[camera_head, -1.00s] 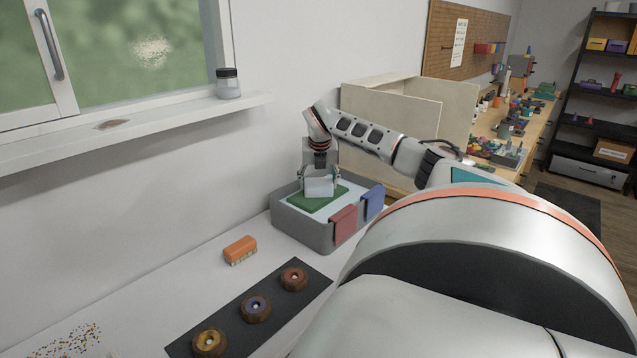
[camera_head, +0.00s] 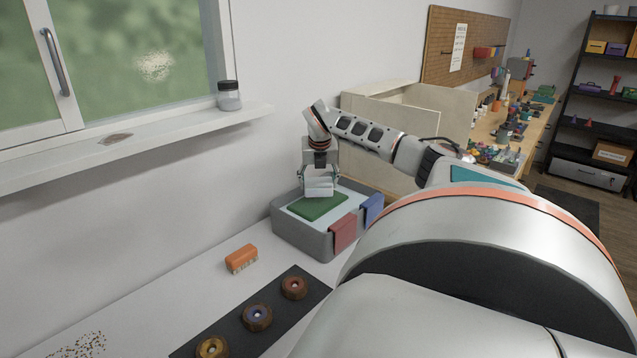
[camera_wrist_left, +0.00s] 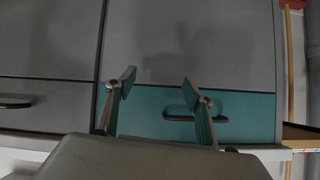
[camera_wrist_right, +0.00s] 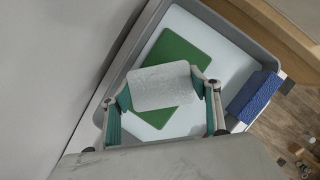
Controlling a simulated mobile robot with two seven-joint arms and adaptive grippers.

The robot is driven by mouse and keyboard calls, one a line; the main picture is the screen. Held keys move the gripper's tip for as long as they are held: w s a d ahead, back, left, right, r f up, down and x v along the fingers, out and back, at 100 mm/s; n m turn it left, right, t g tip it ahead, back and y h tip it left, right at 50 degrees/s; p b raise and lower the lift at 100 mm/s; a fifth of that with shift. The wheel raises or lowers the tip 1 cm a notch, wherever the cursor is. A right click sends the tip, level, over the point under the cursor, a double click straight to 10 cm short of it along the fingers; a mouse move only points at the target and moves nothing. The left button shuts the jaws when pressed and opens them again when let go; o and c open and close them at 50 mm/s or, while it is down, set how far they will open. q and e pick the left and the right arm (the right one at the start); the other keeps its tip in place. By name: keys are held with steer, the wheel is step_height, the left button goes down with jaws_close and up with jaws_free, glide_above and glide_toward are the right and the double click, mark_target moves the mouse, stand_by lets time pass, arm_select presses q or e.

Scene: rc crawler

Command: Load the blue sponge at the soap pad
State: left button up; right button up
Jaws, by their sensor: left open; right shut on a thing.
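My right gripper (camera_head: 319,183) is shut on a pale grey-white block (camera_wrist_right: 162,86), gripped at its two ends. The pad lies in a grey tray (camera_head: 290,234) with a pale bottom. My left gripper (camera_wrist_left: 158,78) is open and empty in front of a teal drawer front (camera_wrist_left: 245,105). It is not in the head view.
An orange brush (camera_head: 241,258) lies on the white counter. A dark mat (camera_head: 275,318) carries several round knobs. A jar (camera_head: 229,97) stands on the window sill.

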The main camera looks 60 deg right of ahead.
mark_target(318, 179)
steer(key=shift+r+p, duration=0.6)
steer(key=shift+r, duration=1.3)
